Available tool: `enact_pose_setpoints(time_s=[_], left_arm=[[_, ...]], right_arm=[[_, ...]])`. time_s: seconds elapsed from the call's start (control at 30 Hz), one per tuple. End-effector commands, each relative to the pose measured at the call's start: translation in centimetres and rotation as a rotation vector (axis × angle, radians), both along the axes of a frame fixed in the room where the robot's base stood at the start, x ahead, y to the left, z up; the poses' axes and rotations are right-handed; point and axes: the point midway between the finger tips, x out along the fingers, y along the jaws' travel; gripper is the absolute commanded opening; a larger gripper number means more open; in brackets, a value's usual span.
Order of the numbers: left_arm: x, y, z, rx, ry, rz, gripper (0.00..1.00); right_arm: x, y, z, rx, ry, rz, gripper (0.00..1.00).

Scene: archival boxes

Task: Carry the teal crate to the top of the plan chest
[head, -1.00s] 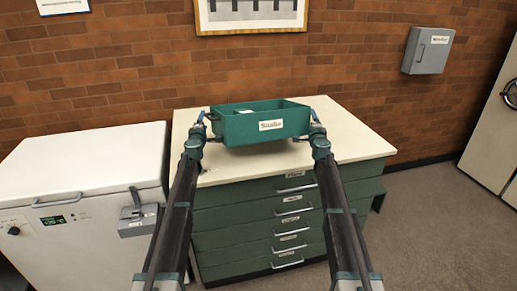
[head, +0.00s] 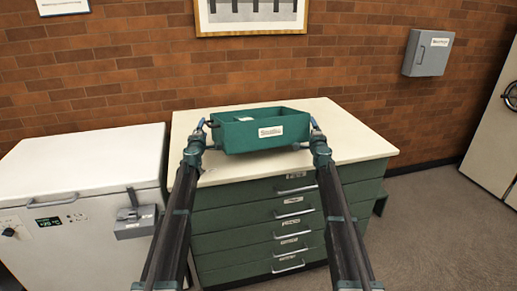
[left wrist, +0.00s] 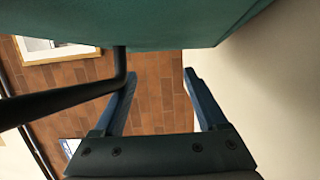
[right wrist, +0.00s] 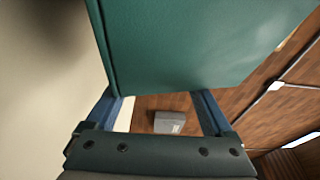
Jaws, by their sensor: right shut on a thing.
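The teal crate (head: 245,139), with a white label on its front, is over the cream top of the green plan chest (head: 350,146). It looks nearly level; I cannot tell whether its base touches the top. My left gripper (head: 205,130) is at the crate's left end. In the left wrist view its fingers (left wrist: 160,95) stand apart, and a dark handle bar (left wrist: 60,103) passes beside the left finger. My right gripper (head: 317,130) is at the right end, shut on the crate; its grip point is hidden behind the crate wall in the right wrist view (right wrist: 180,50).
A white chest freezer (head: 80,165) with a small grey box (head: 136,220) on its front stands left of the plan chest. A brick wall with a framed picture (head: 250,15) and a grey wall box (head: 428,53) is behind. The chest top is clear around the crate.

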Motion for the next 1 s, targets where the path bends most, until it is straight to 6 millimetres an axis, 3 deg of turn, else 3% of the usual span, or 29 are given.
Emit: enact_pose_setpoints(time_s=[0.03,0.23,0.37,0.43,0.57,1.0], left_arm=[[0.0,-0.6,0.0,0.004,0.0,-0.019,0.75],[-0.1,1.2,0.1,0.001,0.0,-0.015,0.77],[-0.1,1.3,0.1,-0.002,0.0,-0.013,1.0],[-0.1,1.4,0.1,-0.002,0.0,-0.012,1.0],[-0.1,1.5,0.1,-0.003,0.0,-0.01,1.0],[-1.1,1.6,0.0,-0.005,0.0,-0.008,1.0]], right_arm=[[0.1,0.5,0.1,0.006,0.0,0.017,0.75],[0.1,-1.3,0.1,0.001,0.0,0.013,0.75],[0.1,-1.4,0.0,-0.001,0.0,0.011,0.75],[0.1,-1.5,0.0,-0.002,0.0,0.01,0.77],[0.0,-1.6,0.0,-0.003,0.0,0.009,1.0],[0.0,-1.7,0.0,-0.004,0.0,0.007,1.0]])
